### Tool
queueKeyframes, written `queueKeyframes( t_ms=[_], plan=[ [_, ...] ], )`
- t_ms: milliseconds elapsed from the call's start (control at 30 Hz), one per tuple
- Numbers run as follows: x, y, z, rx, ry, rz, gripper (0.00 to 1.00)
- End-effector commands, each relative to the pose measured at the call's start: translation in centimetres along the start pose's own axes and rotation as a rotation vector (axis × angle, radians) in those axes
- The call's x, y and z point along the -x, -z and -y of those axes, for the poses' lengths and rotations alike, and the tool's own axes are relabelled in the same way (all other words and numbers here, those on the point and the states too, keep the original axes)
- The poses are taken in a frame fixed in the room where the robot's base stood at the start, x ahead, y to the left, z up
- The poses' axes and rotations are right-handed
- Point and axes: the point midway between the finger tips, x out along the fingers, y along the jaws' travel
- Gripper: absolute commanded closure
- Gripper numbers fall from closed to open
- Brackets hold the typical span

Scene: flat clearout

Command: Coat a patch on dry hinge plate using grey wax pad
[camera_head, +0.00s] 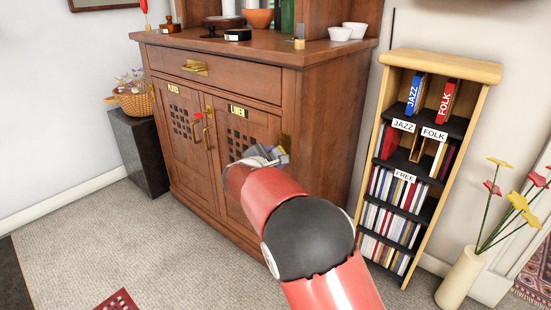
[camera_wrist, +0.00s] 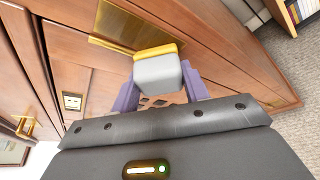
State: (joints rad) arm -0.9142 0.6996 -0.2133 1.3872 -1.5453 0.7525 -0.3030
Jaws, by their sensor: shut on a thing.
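My gripper (camera_head: 268,154) is at the right edge of the cabinet's right door. In the wrist view, its purple fingers (camera_wrist: 160,90) are shut on the grey wax pad (camera_wrist: 158,74), a grey block with a yellow strip along its far edge. A brass hinge plate (camera_wrist: 128,24) lies just beyond the pad in the wrist view; the pad overlaps its lower edge in the picture. I cannot tell whether they touch. In the head view the hinge plate (camera_head: 286,143) shows beside my gripper, partly hidden. Any coating on it is too small to tell.
The wooden cabinet (camera_head: 325,130) has a LINEN label (camera_head: 238,110) and brass door handles (camera_head: 207,125). Bowls, stamps and bottles stand on its top. A bookshelf (camera_head: 440,63) and a flower vase (camera_head: 462,277) stand at right. The carpet (camera_head: 150,245) at front left is mostly clear.

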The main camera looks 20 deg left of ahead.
Motion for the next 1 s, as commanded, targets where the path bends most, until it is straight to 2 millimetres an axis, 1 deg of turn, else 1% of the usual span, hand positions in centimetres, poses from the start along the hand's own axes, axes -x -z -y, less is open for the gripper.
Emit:
queueKeyframes(
  t_ms=[67,200,700,833,1000],
  plan=[
    [-0.1,-0.2,-0.1,-0.001,-0.002,0.003,0.73],
    [0.3,0.0,0.0,-0.001,-0.003,0.003,0.73],
    [4.9,2.1,0.0,0.000,-0.003,0.000,0.73],
    [5.4,2.2,0.0,0.000,-0.002,0.001,0.73],
    [5.5,2.2,0.0,0.000,-0.001,0.002,0.73]
  ],
)
